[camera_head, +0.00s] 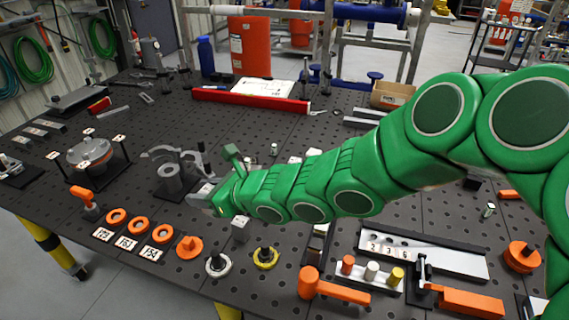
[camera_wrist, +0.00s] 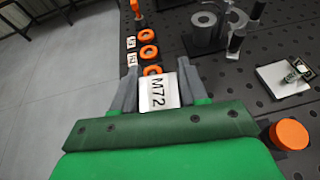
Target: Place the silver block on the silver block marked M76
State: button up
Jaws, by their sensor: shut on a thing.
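In the wrist view, my gripper (camera_wrist: 157,80) is shut on a silver block (camera_wrist: 158,92) whose upper face reads M72. In the head view, my gripper (camera_head: 210,198) is over the left-middle of the table, and the held block is hard to make out. A small silver block (camera_head: 240,225) shows just below and right of my gripper there. Other small light blocks (camera_head: 312,153) show beyond my arm, partly hidden by it. I cannot read the mark M76 on any block in either view.
The dark perforated table (camera_head: 230,120) is crowded. Orange rings (camera_head: 138,224) with number cards (camera_head: 126,243) line its front-left edge. A grey clamp-like part (camera_head: 170,175) stands left of my gripper. A number tray (camera_head: 420,255) and orange-handled tools (camera_head: 330,289) lie at front right.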

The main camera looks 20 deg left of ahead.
jog(key=w+d+r+m+t+h, duration=0.1)
jog(key=w+d+r+m+t, duration=0.15)
jog(key=w+d, duration=0.7)
jog(key=w+d+r+m+t, duration=0.1)
jog(key=w+d+r, duration=0.2)
jog(key=w+d, duration=0.65)
jog(key=w+a+f, duration=0.2)
jog(key=w+a, duration=0.1)
jog(key=w, duration=0.1)
jog(key=w+a+f, duration=0.2)
jog(key=w+f, duration=0.1)
jog(key=w, duration=0.1)
jog(key=w+a+f, duration=0.3)
jog(key=w, duration=0.2)
jog(key=shift+w+a+f, duration=0.1)
jog(key=shift+a+f, duration=0.1)
jog(key=shift+a, duration=0.15)
jog(key=shift+w+a+f, duration=0.2)
jog(key=shift+w+f, duration=0.1)
jog(key=shift+f, duration=0.15)
jog(key=shift+w+a+f, duration=0.2)
jog(key=shift+w+f, duration=0.1)
jog(key=shift+f, duration=1.6)
jog(key=shift+f, duration=0.1)
jog(key=o, duration=1.2)
